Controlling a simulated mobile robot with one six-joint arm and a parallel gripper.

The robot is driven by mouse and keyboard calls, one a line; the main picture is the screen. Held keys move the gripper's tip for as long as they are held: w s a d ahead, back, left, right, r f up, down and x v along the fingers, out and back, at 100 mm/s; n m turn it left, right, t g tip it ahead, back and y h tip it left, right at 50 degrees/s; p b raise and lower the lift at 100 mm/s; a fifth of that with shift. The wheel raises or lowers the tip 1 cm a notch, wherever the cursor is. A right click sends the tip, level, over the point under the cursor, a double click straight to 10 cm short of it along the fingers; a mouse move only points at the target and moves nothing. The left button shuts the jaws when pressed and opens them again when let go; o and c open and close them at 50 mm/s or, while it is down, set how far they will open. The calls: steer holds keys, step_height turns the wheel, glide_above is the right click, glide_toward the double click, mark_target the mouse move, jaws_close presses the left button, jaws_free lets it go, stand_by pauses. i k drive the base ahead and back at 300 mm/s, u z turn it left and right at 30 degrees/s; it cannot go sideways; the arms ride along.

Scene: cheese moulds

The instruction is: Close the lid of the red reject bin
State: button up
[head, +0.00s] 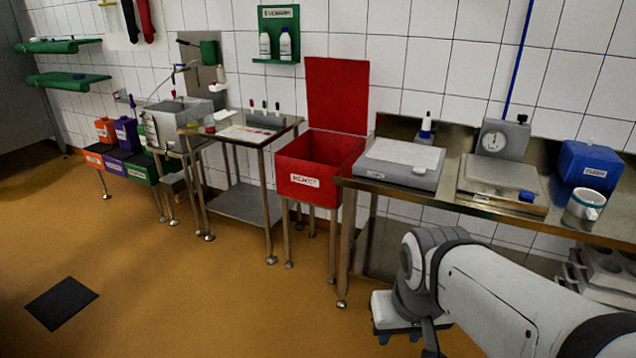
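The red reject bin (305,180) stands on metal legs near the middle of the head view, with a white label on its front. Its red lid (337,95) stands upright at the back, against the tiled wall, so the bin is open. The inside looks empty as far as I can see. My arm reaches in from the lower right, and its end is low, in front of the steel bench and to the right of the bin. The gripper's fingers are mostly hidden or cut off at the bottom edge, apart from the bin and lid.
A steel bench (460,205) to the bin's right holds scales, a blue box (588,165) and a mug (584,207). A small table (240,137) stands to its left, then a sink (178,112). The floor (190,290) in front is clear, with a dark floor patch (61,303).

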mark_target(337, 89)
steer(key=i, duration=0.9)
steer(key=u, duration=0.55)
steer(key=i, duration=0.85)
steer(key=u, duration=0.65)
steer(key=i, duration=1.6)
steer(key=z, duration=0.95)
steer(key=i, duration=0.9)
steer(key=z, duration=0.65)
steer(key=k, duration=0.85)
steer(key=z, duration=0.2)
steer(key=i, duration=0.4)
steer(key=u, duration=0.1)
